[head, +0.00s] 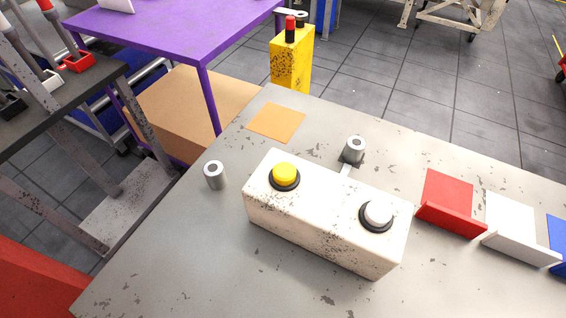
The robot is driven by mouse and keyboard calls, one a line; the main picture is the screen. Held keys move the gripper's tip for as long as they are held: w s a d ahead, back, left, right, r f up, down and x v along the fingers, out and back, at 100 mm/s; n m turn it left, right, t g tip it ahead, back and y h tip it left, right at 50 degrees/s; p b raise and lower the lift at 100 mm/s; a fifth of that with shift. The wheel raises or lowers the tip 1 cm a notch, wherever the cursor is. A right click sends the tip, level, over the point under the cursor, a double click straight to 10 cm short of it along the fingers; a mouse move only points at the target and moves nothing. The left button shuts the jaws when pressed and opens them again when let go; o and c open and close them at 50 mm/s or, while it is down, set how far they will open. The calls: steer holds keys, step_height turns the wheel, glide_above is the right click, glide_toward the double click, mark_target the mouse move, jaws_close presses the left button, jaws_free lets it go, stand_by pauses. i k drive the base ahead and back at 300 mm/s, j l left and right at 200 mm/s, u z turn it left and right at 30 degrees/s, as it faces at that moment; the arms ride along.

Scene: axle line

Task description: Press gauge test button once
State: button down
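A worn white box (318,230) stands on the grey table (140,283) and carries two round buttons with black collars. A yellow button (285,173) is on its left part and a white button (378,214) is on its right part. I cannot tell from any label which one is the gauge test button. A grey metal cylinder in a dark holder (354,150) stands just behind the box, with a thin light strip between them. My gripper is not in view.
A loose grey cylinder (215,175) stands left of the box. An orange square (276,122) lies flat behind it. A red bracket-shaped piece (447,202), a white one (514,230) and a blue one (557,240) line the right side. The table's front left is clear.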

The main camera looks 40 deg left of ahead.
mark_target(284, 175)
steer(key=k+j+z, duration=0.15)
steer(key=j, duration=0.3)
steer(key=k+j+z, duration=0.1)
steer(key=j, duration=0.3)
steer(key=k+j+z, duration=0.15)
steer(key=j, duration=0.25)
steer(key=k+j+z, duration=0.1)
steer(key=k+j, duration=0.2)
steer(key=k+j+z, duration=0.15)
steer(key=j, duration=0.25)
steer(key=k, duration=0.1)
